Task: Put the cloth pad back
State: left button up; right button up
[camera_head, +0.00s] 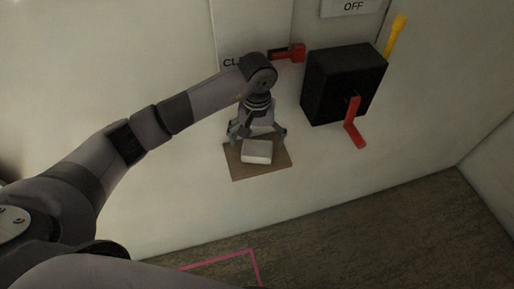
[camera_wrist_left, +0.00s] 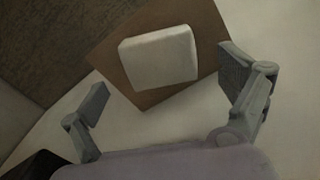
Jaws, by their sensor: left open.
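A white cloth pad (camera_head: 257,152) lies on a small brown square shelf (camera_head: 240,171) by the wall. In the left wrist view the pad (camera_wrist_left: 159,58) is a pale block on the brown shelf (camera_wrist_left: 118,67), with bare brown around it. My left gripper (camera_head: 257,137) is just above the pad in the head view, with its fingers spread. In the left wrist view the open left gripper (camera_wrist_left: 168,88) has a finger to each side of the pad, with gaps between, and nothing held. My right gripper does not show.
A black box (camera_head: 342,82) with a red crank handle (camera_head: 355,124) is on the wall right of the shelf. A red lever (camera_head: 290,53) and a yellow handle (camera_head: 395,35) are near it. A pink line (camera_head: 253,262) marks the dark floor below.

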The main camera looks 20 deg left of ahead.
aim_at(257, 148)
pick_arm(q)
notch_tip(257, 148, up, 8)
jog(key=b, duration=0.2)
dwell(0.4)
